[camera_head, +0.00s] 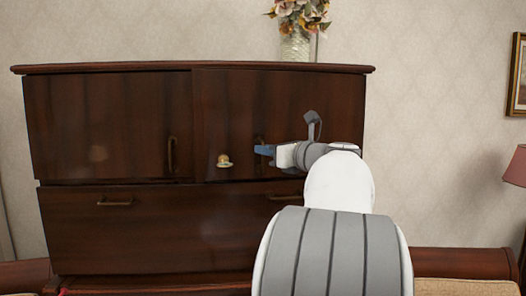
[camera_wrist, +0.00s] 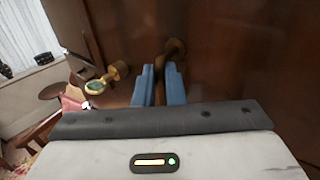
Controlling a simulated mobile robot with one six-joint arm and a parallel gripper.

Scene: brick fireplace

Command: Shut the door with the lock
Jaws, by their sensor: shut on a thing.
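The dark wooden cabinet has a left door (camera_head: 105,125) and a right door (camera_head: 225,105). A brass lock knob (camera_head: 224,161) sits on the right door near its left edge; it also shows in the wrist view (camera_wrist: 106,76), left of my fingers. My gripper (camera_head: 264,150) is at the right door's handle (camera_head: 260,141). In the wrist view its blue fingers (camera_wrist: 160,84) are shut on the dark curved handle (camera_wrist: 175,48), which rises past their tips. The held part is mostly hidden by the fingers. I cannot tell clearly whether the right door stands slightly ajar.
A drawer (camera_head: 150,230) with two handles lies below the doors. A flower vase (camera_head: 295,46) stands at the back of the cabinet top. A red lamp (camera_head: 516,165) and a framed picture (camera_head: 518,75) are at the far right. My arm covers the cabinet's lower right.

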